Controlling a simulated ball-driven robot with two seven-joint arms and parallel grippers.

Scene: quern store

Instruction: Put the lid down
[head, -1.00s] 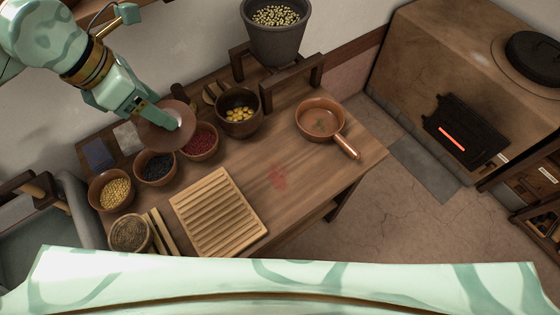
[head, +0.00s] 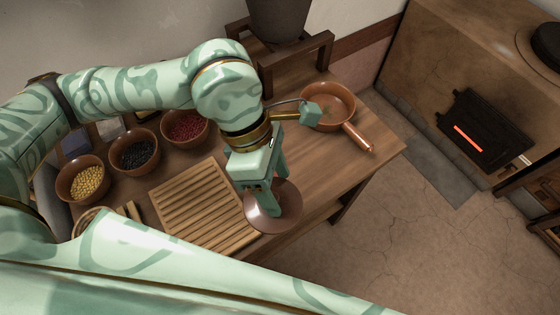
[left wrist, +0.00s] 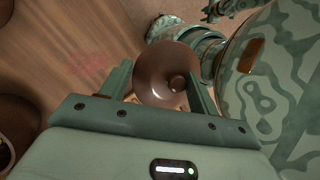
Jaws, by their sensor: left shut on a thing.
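My left gripper (head: 270,208) is shut on the lid (head: 288,208), a round brown disc. In the head view the lid is at the table's near side, just right of the slatted wooden board (head: 196,208), and overlaps its edge in the picture. I cannot tell whether it touches the table. In the left wrist view the lid (left wrist: 150,82) shows between the two fingers, with a small round knob. A small green jaw-like part at the top of the left wrist view seems to be my right gripper (left wrist: 226,10); its jaws are unclear.
Bowls of yellow grain (head: 87,182), black beans (head: 135,152) and red beans (head: 186,127) stand along the left. A copper pan (head: 328,104) stands at the back right, its handle pointing to the near right. The table (head: 345,166) is bare between the pan and the lid.

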